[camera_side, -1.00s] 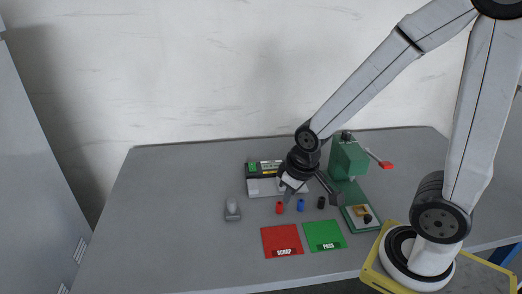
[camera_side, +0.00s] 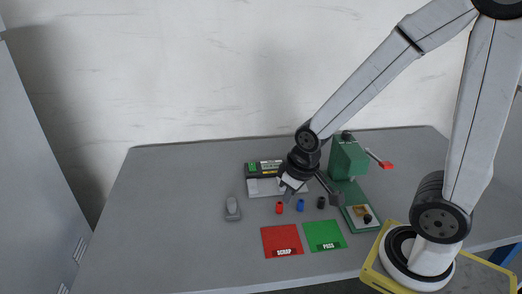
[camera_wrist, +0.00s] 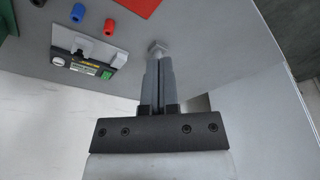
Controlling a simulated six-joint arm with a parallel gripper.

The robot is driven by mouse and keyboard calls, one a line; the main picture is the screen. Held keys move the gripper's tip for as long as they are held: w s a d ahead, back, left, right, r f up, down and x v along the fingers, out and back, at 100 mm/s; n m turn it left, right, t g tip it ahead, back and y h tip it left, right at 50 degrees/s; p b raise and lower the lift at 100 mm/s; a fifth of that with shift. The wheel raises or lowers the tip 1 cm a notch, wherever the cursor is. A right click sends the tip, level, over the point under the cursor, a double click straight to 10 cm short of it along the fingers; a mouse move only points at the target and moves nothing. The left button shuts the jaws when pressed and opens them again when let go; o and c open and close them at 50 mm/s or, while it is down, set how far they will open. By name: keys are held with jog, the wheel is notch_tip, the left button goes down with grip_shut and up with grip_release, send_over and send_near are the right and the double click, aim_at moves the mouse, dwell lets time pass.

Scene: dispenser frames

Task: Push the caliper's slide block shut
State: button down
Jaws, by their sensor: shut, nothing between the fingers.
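The caliper (camera_side: 262,187) is a pale bar with a dark housing behind it, at the back of the table left of my gripper. In the wrist view the caliper (camera_wrist: 78,68) is at upper left, with a yellow label, a round dial and a green square. Two pale blocks, one of them (camera_wrist: 119,60) near the green square, stand apart with a gap between them. I cannot tell which is the slide block. My gripper (camera_side: 288,196) is shut and empty, close to the caliper's right end, which my wrist partly hides. Its fingers (camera_wrist: 158,62) show beside the caliper, apart from it.
Red (camera_side: 279,207), blue (camera_side: 301,205) and black (camera_side: 321,202) cylinders stand in front. Red SCRAP (camera_side: 280,239) and green PASS (camera_side: 324,233) mats lie nearer. A green press (camera_side: 348,160) stands right. A grey block (camera_side: 232,209) stands left, with free table beyond.

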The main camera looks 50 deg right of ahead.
jog(key=c, duration=0.7)
grip_release()
jog(key=shift+w, duration=0.1)
jog(key=o, duration=0.4)
jog(key=shift+w+d, duration=0.2)
jog(key=shift+w, duration=0.05)
jog(key=shift+c, duration=0.2)
jog(key=w+d+f+m+g, duration=0.1)
jog(key=w+d+f+m, duration=0.2)
jog(key=w+d+m, duration=0.2)
jog(key=w+d+f+m, duration=0.3)
jog(key=w+d+m, duration=0.2)
jog(key=d, duration=0.5)
jog(key=w+d+f+m+g, duration=0.1)
jog(key=w+d+f+m, duration=0.2)
jog(key=w+d+m, duration=0.2)
jog(key=shift+d+f+m+g, duration=0.1)
jog(key=shift+d+m+g, duration=0.2)
jog(key=shift+d+m, duration=1.05)
jog(key=shift+d+f, duration=0.3)
jog(key=shift+d, duration=0.3)
jog(key=shift+f, duration=0.1)
